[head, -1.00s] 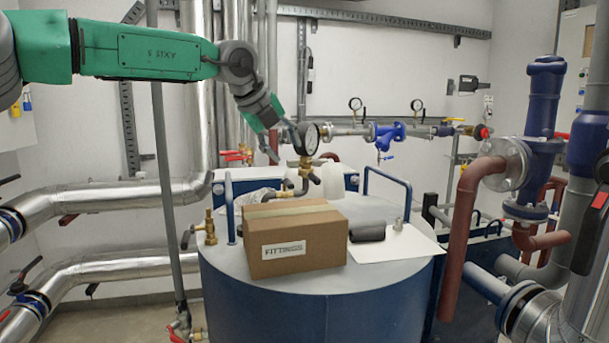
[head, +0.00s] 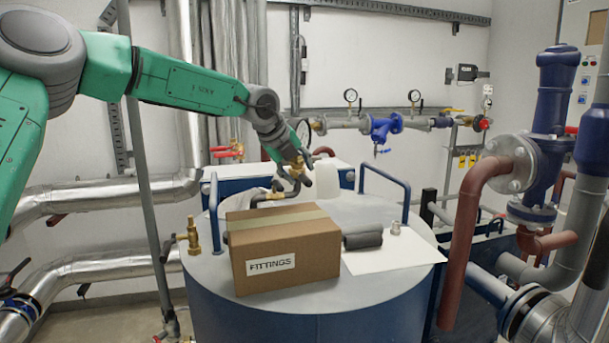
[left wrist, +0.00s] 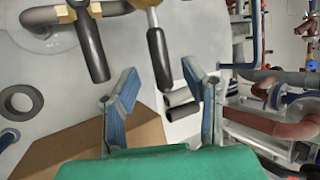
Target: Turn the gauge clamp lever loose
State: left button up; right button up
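The pressure gauge (head: 304,131) stands at the back of the tank top, partly hidden by my left arm. Brass clamp parts (head: 296,171) show below it, close to my left gripper (head: 301,168). In the left wrist view, a dark lever grip (left wrist: 160,62) on a thin metal stem hangs from a brass part at the top edge. My left gripper (left wrist: 165,88) is open there. I see no contact. My right gripper is not in view.
A cardboard FITTINGS box (head: 285,250) stands on the tank top, in front of the gauge. Beside it are a dark roll (head: 362,240) and a white sheet (head: 385,257). A second dark handle (left wrist: 90,48) with brass fittings lies left of the grip. A blue rail (head: 388,185) stands at right.

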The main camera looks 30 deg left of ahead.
aim_at(304, 179)
pick_arm(q)
jog(key=shift+x, duration=1.35)
jog(key=shift+d, duration=0.15)
grip_shut()
